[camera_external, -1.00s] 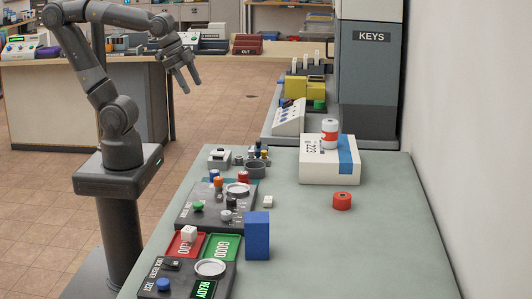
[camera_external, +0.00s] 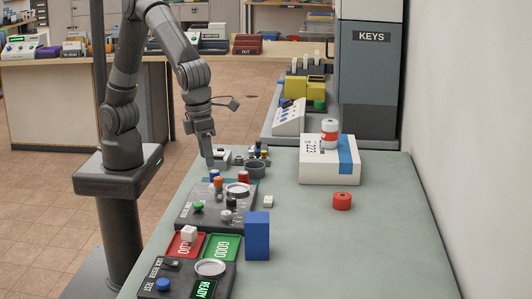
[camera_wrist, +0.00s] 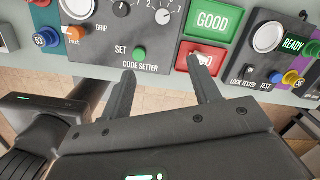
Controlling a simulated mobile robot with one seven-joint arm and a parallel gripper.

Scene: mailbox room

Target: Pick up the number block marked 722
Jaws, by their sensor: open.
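I cannot read the number 722 on anything in view. A small white block (camera_external: 189,233) sits on the red tray (camera_external: 174,247) at the front left of the table. Another small white block (camera_external: 268,201) lies on the table right of the dark code setter panel (camera_external: 185,212). My gripper (camera_external: 209,163) points down near the table's far left edge, beyond the panel. In the wrist view, my gripper (camera_wrist: 162,68) is open and empty, with its fingertips apart near the panel and red tray (camera_wrist: 202,58).
A green tray (camera_external: 222,247) lies beside the red one, with a blue upright block (camera_external: 257,236) to its right. A lock tester (camera_external: 185,282) is in front. A white box (camera_external: 325,174) carries a red-and-white can (camera_external: 329,134). The table's right side is mostly clear.

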